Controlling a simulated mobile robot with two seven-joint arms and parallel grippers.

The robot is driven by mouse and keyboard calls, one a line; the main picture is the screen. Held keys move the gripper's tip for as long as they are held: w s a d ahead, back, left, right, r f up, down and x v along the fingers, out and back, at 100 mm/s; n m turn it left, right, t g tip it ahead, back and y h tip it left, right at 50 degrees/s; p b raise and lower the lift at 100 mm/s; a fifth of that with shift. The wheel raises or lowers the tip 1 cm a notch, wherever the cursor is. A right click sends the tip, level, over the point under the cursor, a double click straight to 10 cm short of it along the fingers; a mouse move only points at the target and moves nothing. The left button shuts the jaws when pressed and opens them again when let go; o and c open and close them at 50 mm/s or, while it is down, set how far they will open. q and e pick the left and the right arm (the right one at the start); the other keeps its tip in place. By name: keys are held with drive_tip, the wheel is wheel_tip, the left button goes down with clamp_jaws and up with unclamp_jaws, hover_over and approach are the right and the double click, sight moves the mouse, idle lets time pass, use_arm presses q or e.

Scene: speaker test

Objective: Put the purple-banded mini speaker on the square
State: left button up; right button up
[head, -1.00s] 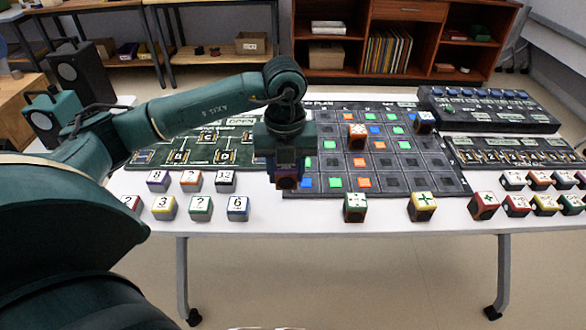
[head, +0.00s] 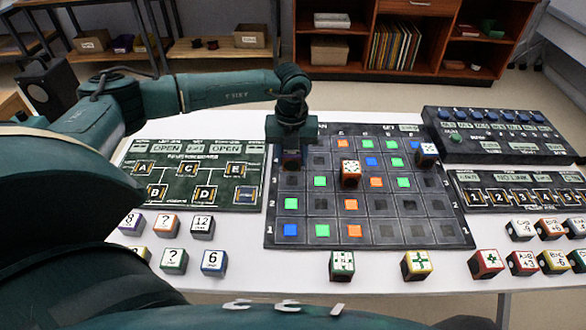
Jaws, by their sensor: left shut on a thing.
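My left gripper (head: 291,150) points down over the far left part of the dark grid board (head: 455,229). It is shut on a small dark cube, the mini speaker (head: 291,164), mostly hidden by the fingers; its band is hard to make out here. I cannot tell whether it touches the board. The board has dark squares and several lit orange, blue and green ones, such as a green square (head: 320,181) near the gripper. Which square is meant is not clear. My right gripper is not in view.
A red-banded cube (head: 350,174) stands on the board, and another cube (head: 427,153) at its far right. Several numbered cubes, one purple-banded with an 8 (head: 132,223), stand at left. More cubes stand in front and at right. A green panel (head: 240,199) lies at left.

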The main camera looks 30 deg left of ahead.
sight(292, 181)
use_arm(q)
wheel_tip(292, 181, down, 5)
drive_tip(key=shift+r, duration=0.1)
drive_tip(key=shift+f, duration=0.3)
drive_tip(key=shift+f, duration=0.2)
drive_tip(key=o, duration=1)
drive_tip(key=shift+o, duration=0.2)
drive_tip(key=shift+r, duration=0.1)
